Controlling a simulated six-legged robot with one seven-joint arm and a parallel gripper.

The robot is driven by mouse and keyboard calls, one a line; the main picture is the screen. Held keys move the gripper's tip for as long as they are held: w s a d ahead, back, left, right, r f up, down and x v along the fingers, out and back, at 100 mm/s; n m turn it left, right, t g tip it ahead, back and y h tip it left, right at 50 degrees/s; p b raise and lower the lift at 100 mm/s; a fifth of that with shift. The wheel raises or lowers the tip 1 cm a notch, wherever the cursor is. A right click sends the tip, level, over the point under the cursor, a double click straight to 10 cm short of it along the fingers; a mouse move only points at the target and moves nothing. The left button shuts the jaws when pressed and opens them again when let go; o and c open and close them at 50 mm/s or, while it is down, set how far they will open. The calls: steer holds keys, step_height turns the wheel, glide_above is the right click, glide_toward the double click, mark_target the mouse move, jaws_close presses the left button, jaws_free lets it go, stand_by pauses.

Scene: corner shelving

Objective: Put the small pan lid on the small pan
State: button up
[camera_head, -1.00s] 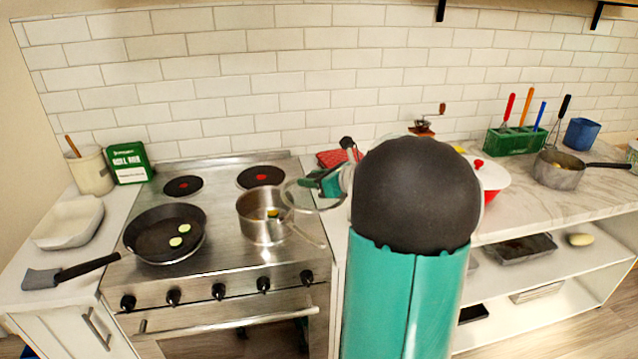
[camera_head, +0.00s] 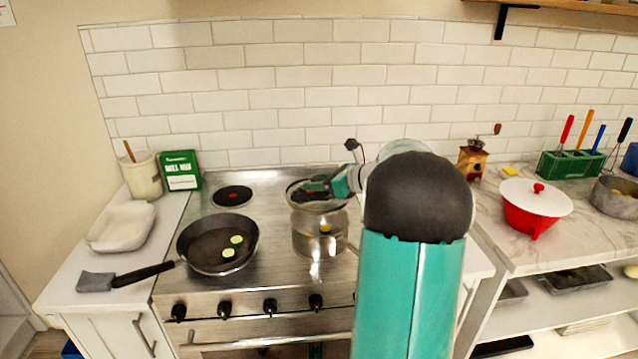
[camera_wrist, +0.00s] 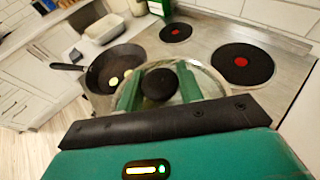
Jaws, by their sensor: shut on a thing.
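The small pan (camera_head: 318,240) is a steel saucepan on the right front of the stove, with something yellow inside and its handle partly hidden by my arm. The small pan lid (camera_head: 297,196) is clear glass with a dark knob and a thin rim. It hangs over the pan's top and back edge in the head view; I cannot tell whether it touches the rim. My gripper (camera_head: 318,187) is shut on the knob. In the wrist view the green fingers (camera_wrist: 158,88) sit on both sides of the black knob, and the lid (camera_wrist: 207,82) hides what is under it.
A black frying pan (camera_head: 200,248) with green slices stands left of the saucepan. A white dish (camera_head: 122,228), a utensil crock (camera_head: 141,176) and a green box (camera_head: 180,171) are on the left counter. A red bowl with a white lid (camera_head: 535,205) stands on the right counter.

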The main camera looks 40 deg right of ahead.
steer(key=shift+s+d+f, duration=0.15)
steer(key=shift+d+f, duration=0.05)
steer(key=shift+s+f, duration=0.1)
steer(key=shift+f, duration=2.9)
steer(key=shift+f, duration=0.1)
steer(key=o, duration=1.3)
steer(key=shift+o, duration=0.2)
steer(key=v, duration=1.3)
steer(key=shift+s, duration=0.3)
